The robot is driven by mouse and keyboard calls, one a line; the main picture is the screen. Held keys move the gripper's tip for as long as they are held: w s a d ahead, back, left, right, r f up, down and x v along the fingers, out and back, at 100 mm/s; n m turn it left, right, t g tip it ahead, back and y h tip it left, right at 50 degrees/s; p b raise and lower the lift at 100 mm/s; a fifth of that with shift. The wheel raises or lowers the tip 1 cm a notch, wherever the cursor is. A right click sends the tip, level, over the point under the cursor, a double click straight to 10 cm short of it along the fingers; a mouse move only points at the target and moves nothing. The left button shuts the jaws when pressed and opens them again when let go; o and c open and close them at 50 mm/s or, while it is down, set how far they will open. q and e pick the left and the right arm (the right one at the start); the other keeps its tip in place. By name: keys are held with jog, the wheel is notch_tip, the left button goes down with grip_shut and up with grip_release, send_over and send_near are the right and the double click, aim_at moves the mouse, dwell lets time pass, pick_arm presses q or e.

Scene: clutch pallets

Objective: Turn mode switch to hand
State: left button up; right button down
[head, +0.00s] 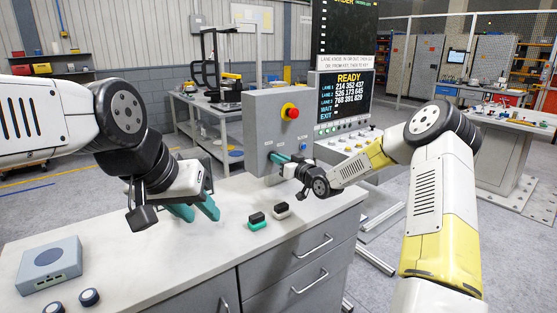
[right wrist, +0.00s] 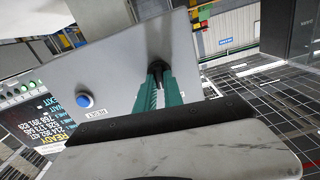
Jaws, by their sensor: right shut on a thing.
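A grey control box (head: 262,135) stands at the back edge of the worktop, with a red emergency button (head: 290,112) and a blue button (head: 303,146) on its face. My right gripper (head: 278,158) reaches the lower left of that face. In the right wrist view, its teal fingers (right wrist: 160,75) are closed around a small dark knob (right wrist: 157,65), apparently the mode switch. The fingers mostly hide it, so its pointing direction and markings cannot be read. The blue button (right wrist: 85,100) sits to its left there. My left gripper (head: 195,212) is open and empty above the worktop.
The pale worktop (head: 155,262) holds a black-and-green block (head: 257,222), a black-and-white block (head: 282,211), a grey device (head: 48,264) and two dark round knobs (head: 89,297) at front left. A display panel (head: 343,97) reading READY stands behind the control box.

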jog(key=m, duration=1)
jog(key=shift+w+d+f+m, duration=0.1)
jog(key=shift+d+m, duration=0.05)
jog(key=shift+m, duration=0.25)
dwell(0.4)
jog(key=c, duration=1.5)
grip_release()
jog(key=shift+o, duration=0.2)
jog(key=v, duration=0.7)
jog(key=shift+s+d, duration=0.2)
jog(key=shift+s, duration=0.15)
